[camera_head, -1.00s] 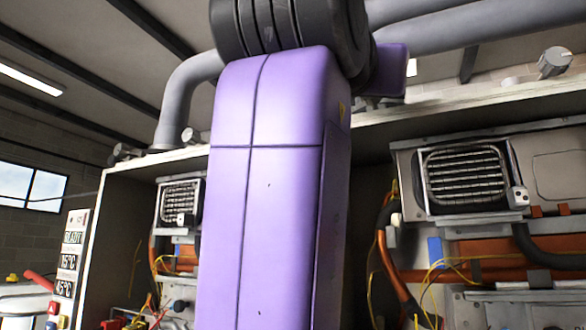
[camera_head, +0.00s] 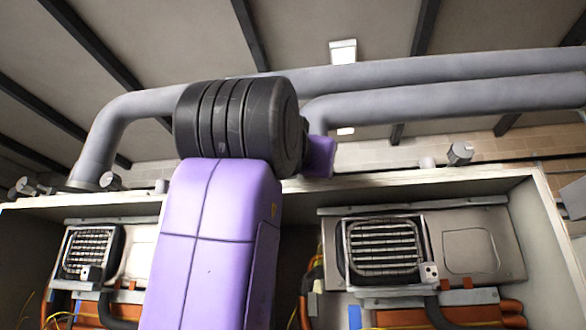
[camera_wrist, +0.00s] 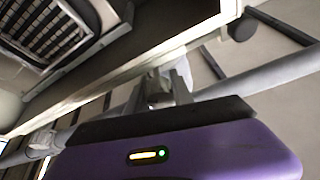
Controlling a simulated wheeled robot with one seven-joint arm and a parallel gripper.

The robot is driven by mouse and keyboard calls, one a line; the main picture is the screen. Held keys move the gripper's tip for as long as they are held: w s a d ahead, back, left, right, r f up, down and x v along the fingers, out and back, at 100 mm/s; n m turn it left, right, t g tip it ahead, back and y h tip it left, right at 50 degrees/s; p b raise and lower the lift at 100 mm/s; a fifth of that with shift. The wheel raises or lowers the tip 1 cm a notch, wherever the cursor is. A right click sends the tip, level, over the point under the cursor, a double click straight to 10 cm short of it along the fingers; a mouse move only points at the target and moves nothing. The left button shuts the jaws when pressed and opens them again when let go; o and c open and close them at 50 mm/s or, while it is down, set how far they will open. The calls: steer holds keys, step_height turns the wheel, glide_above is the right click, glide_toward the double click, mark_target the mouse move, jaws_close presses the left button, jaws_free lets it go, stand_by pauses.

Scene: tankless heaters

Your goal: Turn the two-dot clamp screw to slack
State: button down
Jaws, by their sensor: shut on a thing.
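My gripper (camera_wrist: 163,88) shows in the wrist view beyond my purple hand. Its two grey fingers are shut on a pale, knob-like piece (camera_wrist: 163,77) by the cabinet's edge. The fingers hide much of this piece, and I cannot make out dots on it. In the head view my purple arm and its black joint hide the gripper. A small white block with dark dots (camera_head: 430,272) sits at the lower right of the right heater's grille (camera_head: 383,248). A similar block (camera_head: 91,273) is at the left heater; its dots are too small to count.
The open cabinet (camera_head: 535,215) surrounds both heaters. Thick grey pipes (camera_head: 430,72) run above it. A grey cylindrical fitting (camera_head: 460,153) and another at the left (camera_head: 111,180) stand along its top. In the wrist view a dark round end (camera_wrist: 243,27) is near the cabinet edge.

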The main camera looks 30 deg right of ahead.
steer(key=shift+n+y, duration=0.3)
steer(key=shift+n, duration=0.3)
steer(key=n+t+y, duration=0.1)
steer(key=n, duration=0.1)
steer(key=n+t+y+b, duration=0.1)
steer(key=n, duration=0.2)
steer(key=shift+w+a+b, duration=0.1)
steer(key=shift+a+b, duration=0.1)
steer(key=shift+b, duration=0.1)
steer(key=shift+w+a+n+t+y+b, duration=0.1)
steer(key=shift+a+n+t+y+b, duration=0.1)
steer(key=shift+n+y, duration=0.75)
steer(key=shift+w+a+n+t+y+b, duration=0.15)
steer(key=shift+n+y, duration=0.2)
steer(key=shift+n, duration=1.1)
steer(key=shift+d, duration=0.1)
steer(key=c, duration=1.1)
jaws_free()
steer(key=shift+s, duration=0.1)
